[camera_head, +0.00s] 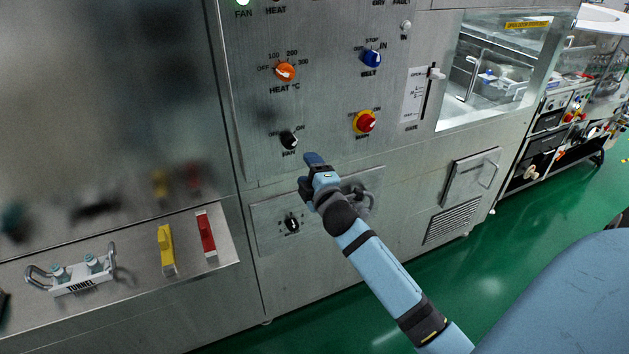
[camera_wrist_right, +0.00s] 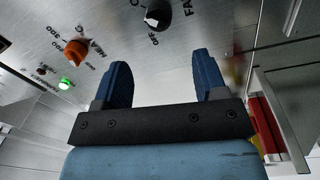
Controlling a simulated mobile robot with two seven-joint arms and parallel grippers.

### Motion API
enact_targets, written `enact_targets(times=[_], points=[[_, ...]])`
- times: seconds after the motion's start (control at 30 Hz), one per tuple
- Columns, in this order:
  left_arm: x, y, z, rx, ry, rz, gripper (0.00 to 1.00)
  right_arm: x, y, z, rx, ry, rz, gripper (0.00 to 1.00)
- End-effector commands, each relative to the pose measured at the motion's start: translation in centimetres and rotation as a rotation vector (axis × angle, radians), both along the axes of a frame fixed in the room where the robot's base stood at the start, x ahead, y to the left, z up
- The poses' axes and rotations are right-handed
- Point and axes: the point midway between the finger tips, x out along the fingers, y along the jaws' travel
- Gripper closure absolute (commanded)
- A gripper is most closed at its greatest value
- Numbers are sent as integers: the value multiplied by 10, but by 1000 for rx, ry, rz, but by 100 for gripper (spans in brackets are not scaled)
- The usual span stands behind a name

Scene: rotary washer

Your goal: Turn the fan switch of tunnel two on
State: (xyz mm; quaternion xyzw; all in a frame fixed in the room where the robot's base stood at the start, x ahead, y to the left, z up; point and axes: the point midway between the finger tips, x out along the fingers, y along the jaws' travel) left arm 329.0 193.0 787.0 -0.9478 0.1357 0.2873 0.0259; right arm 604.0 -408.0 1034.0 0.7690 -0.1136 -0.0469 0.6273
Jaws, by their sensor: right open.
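The black fan switch (camera_head: 289,141) is a round knob with a white mark on the steel panel, labelled FAN below, with OFF at its upper left. I cannot tell its exact setting. It also shows at the top of the right wrist view (camera_wrist_right: 158,14), ahead of and between the fingers. My right gripper (camera_head: 309,171) is just below and right of the knob in the head view, apart from it. Its two blue fingers (camera_wrist_right: 163,78) are open with nothing between them. My left gripper is not in view.
An orange heat knob (camera_head: 285,72), blue belt knob (camera_head: 372,58) and red-and-yellow knob (camera_head: 365,122) surround the switch. A green lamp (camera_head: 243,2) glows above. Another black knob (camera_head: 292,225) sits below. A ledge (camera_head: 215,250) with yellow and red blocks juts out at left.

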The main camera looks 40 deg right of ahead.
Motion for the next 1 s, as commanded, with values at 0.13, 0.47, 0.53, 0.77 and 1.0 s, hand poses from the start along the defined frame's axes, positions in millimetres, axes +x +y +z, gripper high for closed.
enact_targets(times=[0.13,0.47,0.53,0.77,1.0], points=[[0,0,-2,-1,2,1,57,-22,5,-3,2,1,-1,34],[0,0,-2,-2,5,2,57,-34,8,-2,1,0,-1,34],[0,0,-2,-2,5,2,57,-34,8,-2,1,0,-1,34],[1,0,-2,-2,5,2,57,-33,8,-2,1,0,0,34],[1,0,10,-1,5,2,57,-45,23,-16,91,39,37,34]])
